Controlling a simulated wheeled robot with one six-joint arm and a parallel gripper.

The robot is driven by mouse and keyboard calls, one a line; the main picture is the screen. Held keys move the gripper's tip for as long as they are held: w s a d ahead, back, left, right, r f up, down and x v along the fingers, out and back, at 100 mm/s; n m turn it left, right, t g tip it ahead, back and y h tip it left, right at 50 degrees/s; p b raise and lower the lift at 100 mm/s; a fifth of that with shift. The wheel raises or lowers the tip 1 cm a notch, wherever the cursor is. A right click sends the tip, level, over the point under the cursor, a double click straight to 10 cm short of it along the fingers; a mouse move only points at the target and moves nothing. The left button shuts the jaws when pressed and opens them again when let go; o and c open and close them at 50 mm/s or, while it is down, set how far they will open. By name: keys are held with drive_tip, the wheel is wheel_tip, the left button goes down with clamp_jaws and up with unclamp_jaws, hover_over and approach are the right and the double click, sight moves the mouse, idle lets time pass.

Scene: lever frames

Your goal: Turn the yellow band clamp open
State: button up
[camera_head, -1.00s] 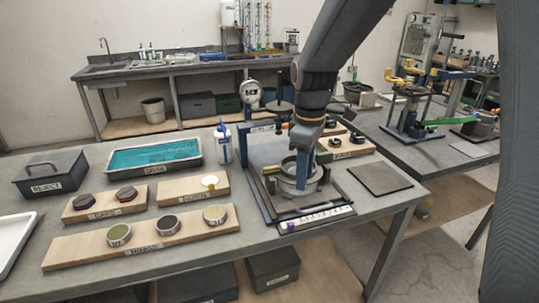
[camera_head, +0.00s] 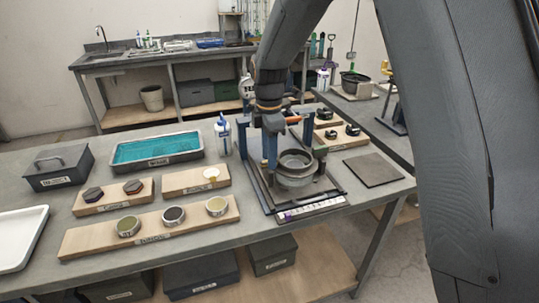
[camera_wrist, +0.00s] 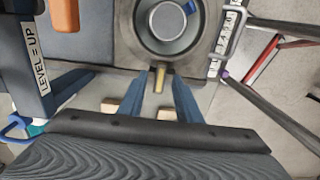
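A round grey metal vessel with stacked rings (camera_head: 294,178) stands on the bench fixture; it also shows from above in the wrist view (camera_wrist: 168,45). A short brass-yellow tab (camera_wrist: 159,78) sticks out from its rim toward my gripper; I take it as the band clamp's lever. My gripper (camera_wrist: 159,88) is open, with its two blue fingers on either side of the tab and a gap visible on both sides. In the head view my gripper (camera_head: 269,152) is at the vessel's left side, and the tab cannot be made out there.
The fixture has blue posts (camera_head: 307,130) and an orange handle (camera_head: 292,119); a post in the wrist view (camera_wrist: 32,60) reads "LEVEL = UP".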

drive_tip(key=shift+f, duration=0.5)
drive_tip(key=shift+c, duration=0.4)
clamp_jaws()
